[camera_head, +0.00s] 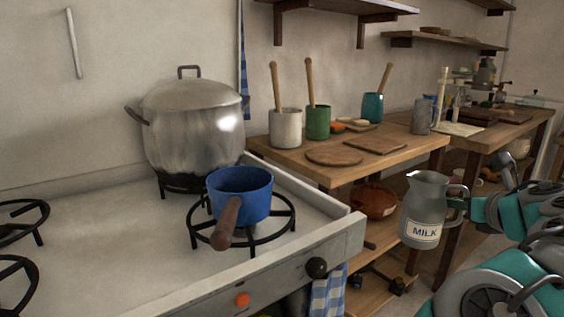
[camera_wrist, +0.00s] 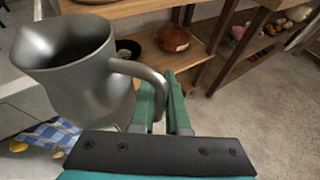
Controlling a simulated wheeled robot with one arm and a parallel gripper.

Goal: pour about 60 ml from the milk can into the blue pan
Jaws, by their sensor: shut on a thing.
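The grey metal milk can (camera_head: 424,208) with a MILK label hangs in the air right of the stove's front edge. It is upright or nearly so. My gripper (camera_head: 464,203) is shut on its handle, at the can's right side. In the wrist view the can (camera_wrist: 85,80) fills the upper left, and my gripper (camera_wrist: 165,105) has the handle between its green fingers. The can's contents cannot be seen. The blue pan (camera_head: 240,193) sits on a burner grate (camera_head: 274,228) of the stove, left of the can, its brown handle pointing toward the front. The pan's inside bottom is hidden.
A large lidded pot (camera_head: 193,125) stands behind the pan. A wooden table (camera_head: 300,158) behind the stove bears several utensil pots and boards. The stove's front rail (camera_head: 335,240) has knobs, and a blue checked towel (camera_head: 328,292) hangs from it. Air between can and pan is clear.

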